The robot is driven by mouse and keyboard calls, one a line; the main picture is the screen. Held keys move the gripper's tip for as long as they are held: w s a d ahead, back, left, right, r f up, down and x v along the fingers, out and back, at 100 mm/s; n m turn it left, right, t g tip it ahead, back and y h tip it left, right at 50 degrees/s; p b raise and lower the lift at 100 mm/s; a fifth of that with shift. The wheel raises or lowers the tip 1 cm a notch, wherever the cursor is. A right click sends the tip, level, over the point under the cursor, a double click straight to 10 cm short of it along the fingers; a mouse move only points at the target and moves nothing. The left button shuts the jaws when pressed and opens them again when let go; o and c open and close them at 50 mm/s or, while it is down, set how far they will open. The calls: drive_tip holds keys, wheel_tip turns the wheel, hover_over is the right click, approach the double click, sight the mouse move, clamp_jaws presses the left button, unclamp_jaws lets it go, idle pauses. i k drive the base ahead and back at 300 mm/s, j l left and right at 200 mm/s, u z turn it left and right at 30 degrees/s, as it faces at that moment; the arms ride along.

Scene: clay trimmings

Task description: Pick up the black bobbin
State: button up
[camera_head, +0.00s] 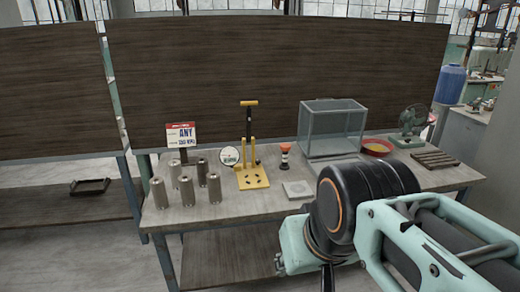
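I cannot clearly make out a black bobbin. A small upright spool-like piece (285,156) with an orange-red top, a dark middle and a pale lower part stands on the table, right of a yellow stand (252,178). I cannot tell whether it is the bobbin. Several small dark bits lie on the yellow stand's base. My arm fills the lower right and hides the table's front right part. My gripper's fingers are not visible.
The table (230,210) holds several grey metal cylinders (187,190), a sign (181,135), a round white disc (229,156), a pale square plate (298,189), a glass tank (332,128), a red bowl (377,147), a green fan (411,125) and a slatted rack (435,159).

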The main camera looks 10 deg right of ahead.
sight(285, 147)
drive_tip(key=i+z, duration=0.15)
drive_tip(key=z, duration=0.2)
drive_tip(key=i+z, duration=0.15)
drive_tip(key=z, duration=0.25)
drive_tip(key=i+j+z, duration=0.1)
drive_tip(key=z, duration=0.25)
drive_tip(key=i+j+z, duration=0.45)
drive_tip(key=i+j, duration=0.15)
